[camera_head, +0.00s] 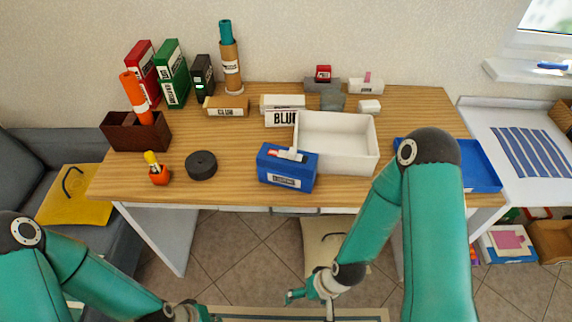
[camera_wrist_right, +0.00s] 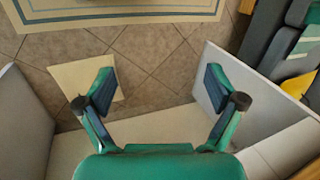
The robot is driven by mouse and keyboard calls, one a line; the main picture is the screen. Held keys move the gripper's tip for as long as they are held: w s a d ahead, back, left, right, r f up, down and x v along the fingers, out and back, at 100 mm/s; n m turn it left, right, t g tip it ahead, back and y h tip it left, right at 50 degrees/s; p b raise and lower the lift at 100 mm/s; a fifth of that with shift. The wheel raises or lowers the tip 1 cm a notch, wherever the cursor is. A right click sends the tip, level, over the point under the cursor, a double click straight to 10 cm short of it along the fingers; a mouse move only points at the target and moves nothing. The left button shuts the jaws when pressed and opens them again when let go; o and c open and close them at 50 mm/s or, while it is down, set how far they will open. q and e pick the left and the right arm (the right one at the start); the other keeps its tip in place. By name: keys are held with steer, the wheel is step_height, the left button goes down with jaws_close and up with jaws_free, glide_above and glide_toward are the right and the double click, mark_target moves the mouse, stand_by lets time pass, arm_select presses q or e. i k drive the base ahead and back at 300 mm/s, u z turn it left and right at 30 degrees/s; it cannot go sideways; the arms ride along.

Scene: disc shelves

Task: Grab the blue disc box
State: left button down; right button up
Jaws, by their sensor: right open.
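The blue disc box (camera_head: 287,171) stands near the front edge of the wooden desk, at its middle. It has a white label on its front, and a small white and red item lies on its top. My right gripper (camera_head: 311,301) is below and in front of the desk edge, apart from the box. Its fingers are spread and empty in the right wrist view (camera_wrist_right: 160,88), which shows floor tiles and not the box. My left gripper (camera_head: 190,314) is at the bottom edge, mostly cut off, so its fingers do not show.
A white bin (camera_head: 337,146) stands right behind the blue box. A blue tray (camera_head: 478,176) lies at the right, partly behind my right arm. Red (camera_head: 142,70) and green boxes (camera_head: 173,73) stand behind.

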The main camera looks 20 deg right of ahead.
mark_target(273, 169)
steer(key=z, duration=2.6)
steer(key=i, duration=0.1)
steer(key=u, duration=3.95)
steer(key=k, duration=1.3)
steer(key=z, duration=0.75)
steer(key=i, duration=1)
